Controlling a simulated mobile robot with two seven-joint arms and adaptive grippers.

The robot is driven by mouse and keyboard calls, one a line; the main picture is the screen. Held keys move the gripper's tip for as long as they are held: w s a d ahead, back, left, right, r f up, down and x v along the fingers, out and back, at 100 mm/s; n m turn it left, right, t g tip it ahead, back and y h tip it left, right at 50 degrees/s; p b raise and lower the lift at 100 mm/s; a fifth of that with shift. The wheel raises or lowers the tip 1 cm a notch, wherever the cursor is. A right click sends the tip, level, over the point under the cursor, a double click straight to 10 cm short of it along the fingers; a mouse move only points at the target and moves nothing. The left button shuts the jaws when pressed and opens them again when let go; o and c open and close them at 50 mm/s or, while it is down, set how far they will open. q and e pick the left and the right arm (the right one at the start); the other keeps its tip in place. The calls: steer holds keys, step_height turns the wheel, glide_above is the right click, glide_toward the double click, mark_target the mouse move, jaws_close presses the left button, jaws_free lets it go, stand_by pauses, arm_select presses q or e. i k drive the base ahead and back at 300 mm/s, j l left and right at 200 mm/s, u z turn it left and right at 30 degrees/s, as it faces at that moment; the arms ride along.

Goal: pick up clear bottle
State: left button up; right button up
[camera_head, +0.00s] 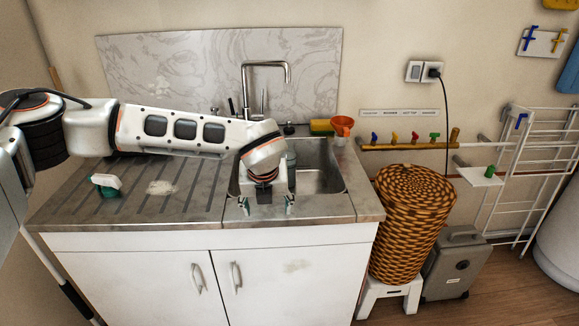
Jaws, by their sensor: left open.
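No clear bottle shows plainly. A small greyish, see-through object (291,158) stands at the sink, partly hidden behind my left wrist; I cannot tell whether it is the bottle. A small white and green item (105,184), like a spray head, is on the left of the drainboard. My left arm reaches across the drainboard from the left. My left gripper (266,205) points down over the front of the sink, its two fingers spread apart with nothing visible between them. My right gripper is not in view.
The steel sink (335,206) has a tall faucet (266,65) behind it. A yellow sponge (321,127) and an orange funnel (342,126) sit at its back right. A wicker basket (410,220) on a white stool and a wall rack are to the right. Most of the drainboard is clear.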

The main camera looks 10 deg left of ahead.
mark_target(291, 154)
steer(key=i, duration=1.15)
